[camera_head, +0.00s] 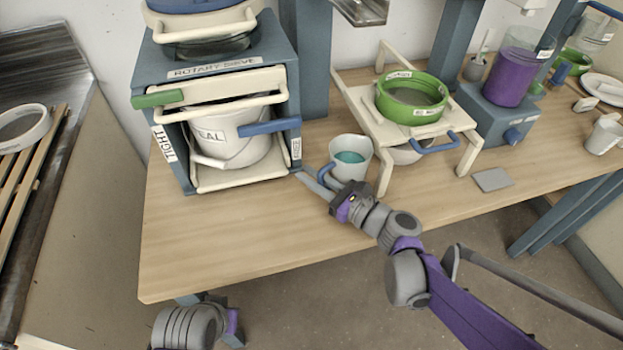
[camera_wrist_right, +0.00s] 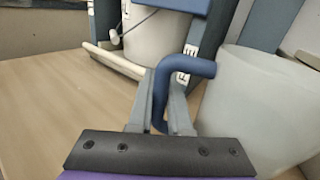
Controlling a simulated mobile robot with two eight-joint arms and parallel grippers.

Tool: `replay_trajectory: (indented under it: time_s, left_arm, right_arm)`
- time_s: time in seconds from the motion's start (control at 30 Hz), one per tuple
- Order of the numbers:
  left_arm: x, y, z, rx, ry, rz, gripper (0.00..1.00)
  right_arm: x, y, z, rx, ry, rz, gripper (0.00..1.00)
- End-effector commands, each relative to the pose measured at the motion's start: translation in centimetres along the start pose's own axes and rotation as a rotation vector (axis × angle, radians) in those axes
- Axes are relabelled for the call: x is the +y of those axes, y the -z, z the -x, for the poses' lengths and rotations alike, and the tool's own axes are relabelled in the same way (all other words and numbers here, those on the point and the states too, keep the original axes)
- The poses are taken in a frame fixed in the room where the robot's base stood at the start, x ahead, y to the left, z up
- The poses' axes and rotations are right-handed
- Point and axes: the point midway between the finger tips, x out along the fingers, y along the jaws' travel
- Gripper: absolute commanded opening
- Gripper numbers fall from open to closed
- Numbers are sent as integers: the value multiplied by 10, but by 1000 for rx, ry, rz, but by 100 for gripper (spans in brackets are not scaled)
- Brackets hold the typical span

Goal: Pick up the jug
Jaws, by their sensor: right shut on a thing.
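The jug (camera_head: 350,158) is a pale, translucent vessel with teal liquid inside and a blue handle on its left side. It stands upright on the wooden table, between the rotary sieve frame and the low cream stand. My right gripper (camera_head: 318,182) is at the jug's handle. In the right wrist view the two grey fingers of the gripper (camera_wrist_right: 168,100) are shut on the blue handle, and the jug's wall (camera_wrist_right: 255,105) fills the right side. Whether the jug's base is lifted I cannot tell. My left gripper is not in view; only part of my left arm shows at the bottom left.
The rotary sieve frame (camera_head: 285,62) with a white bucket (camera_head: 228,142) stands close left of the jug. The cream stand (camera_head: 383,128) with a green sieve (camera_head: 412,108) is close right. The front of the table (camera_head: 235,235) is clear. A grey tile (camera_head: 492,180) lies further right.

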Motion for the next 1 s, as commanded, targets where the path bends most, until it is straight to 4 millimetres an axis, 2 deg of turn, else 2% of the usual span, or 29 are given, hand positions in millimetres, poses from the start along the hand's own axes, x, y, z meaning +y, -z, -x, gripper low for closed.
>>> replay_trajectory:
  time_s: [0.1,0.5,0.7,1.0]
  left_arm:
    - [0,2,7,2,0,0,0]
    - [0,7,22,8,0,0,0]
    - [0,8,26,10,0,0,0]
    - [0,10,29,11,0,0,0]
  right_arm:
    - [-1,-15,0,-1,0,1,0]
    - [-4,-54,0,-1,0,1,0]
    - [-4,-67,0,-1,0,1,0]
    - [-5,-77,0,-1,0,1,0]
